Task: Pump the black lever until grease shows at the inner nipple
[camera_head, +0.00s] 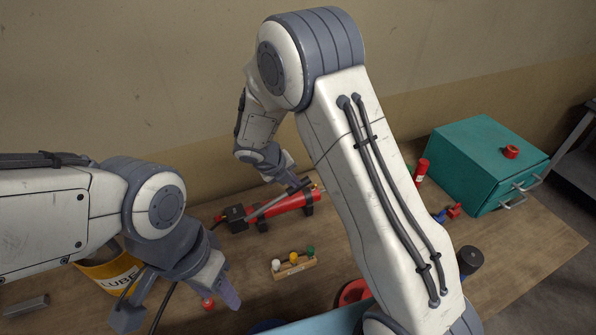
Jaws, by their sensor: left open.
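A red cylinder (293,202), which looks like the grease pump, lies on the wooden table below the centre of the view. A dark lever (272,204) runs slantwise along it, and a black block (236,218) sits at its left end. My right gripper (294,184) is at the upper end of the lever; its fingers are too small and overlapped to show whether they grip it. My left gripper (176,304) is open in front of a yellow bucket marked LUBE (112,271), with a dark hose near its fingers. I cannot make out the inner nipple or any grease.
A wooden rack (295,268) with white, yellow and green knobs stands in front of the pump. A teal box (485,163) with a red ring on top, a red can (421,172) and a black cylinder (469,260) are at the right. My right arm hides the table's middle.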

